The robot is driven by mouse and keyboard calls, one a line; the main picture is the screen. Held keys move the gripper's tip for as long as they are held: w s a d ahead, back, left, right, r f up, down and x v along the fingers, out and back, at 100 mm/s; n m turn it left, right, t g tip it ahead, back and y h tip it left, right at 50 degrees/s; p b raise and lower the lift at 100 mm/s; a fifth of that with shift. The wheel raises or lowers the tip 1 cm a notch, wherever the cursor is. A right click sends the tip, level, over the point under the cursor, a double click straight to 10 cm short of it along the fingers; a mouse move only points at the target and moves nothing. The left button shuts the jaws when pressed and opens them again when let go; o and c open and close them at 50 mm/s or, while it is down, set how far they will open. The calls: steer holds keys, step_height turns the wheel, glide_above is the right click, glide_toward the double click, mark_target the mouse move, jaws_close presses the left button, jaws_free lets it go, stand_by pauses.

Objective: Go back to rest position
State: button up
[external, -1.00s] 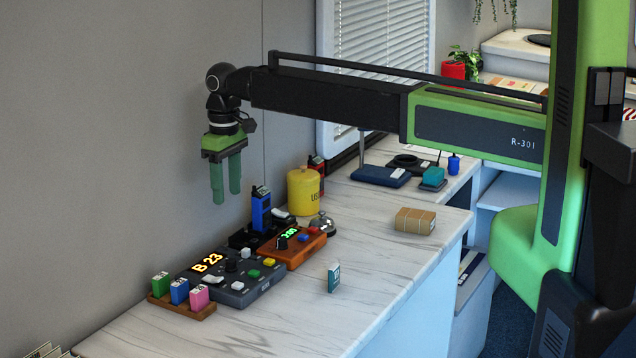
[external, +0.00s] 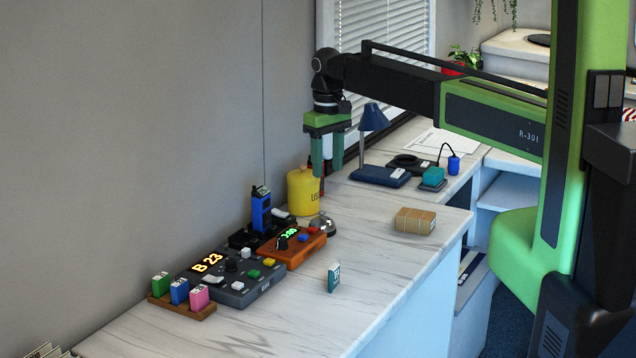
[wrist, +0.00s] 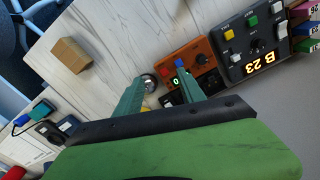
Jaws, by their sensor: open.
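My gripper (external: 327,160) is open and empty, pointing down above the counter, near the yellow canister (external: 303,192). Its green fingers show spread apart in the wrist view (wrist: 165,95), with the bell and the orange box below them. My arm reaches left from the green column, with the wrist in front of the window's left edge. Nothing is held between the fingers.
On the marble counter (external: 390,262) stand a dark panel reading B 23 (external: 238,288), an orange box (external: 292,248), a blue radio (external: 261,210), a bell (external: 322,226), a cardboard box (external: 415,220) and a blue lamp (external: 373,118). The front right counter is mostly clear.

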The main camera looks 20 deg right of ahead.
steer(key=s+d+f+m, duration=0.15)
steer(key=s+d, duration=0.25)
steer(key=d, duration=0.8)
steer(key=s+d+m, duration=0.2)
steer(key=s+d, duration=0.2)
steer(key=d, duration=0.7)
steer(key=s+d+m, duration=0.1)
steer(key=s+d, duration=0.2)
steer(key=s, duration=0.2)
steer(key=s+d+b, duration=0.1)
steer(key=s+d, duration=0.2)
steer(key=s, duration=0.3)
steer(key=shift+s+d+m, duration=0.15)
steer(key=shift+d+m, duration=0.05)
steer(key=shift+m, duration=0.15)
steer(key=shift+r, duration=0.1)
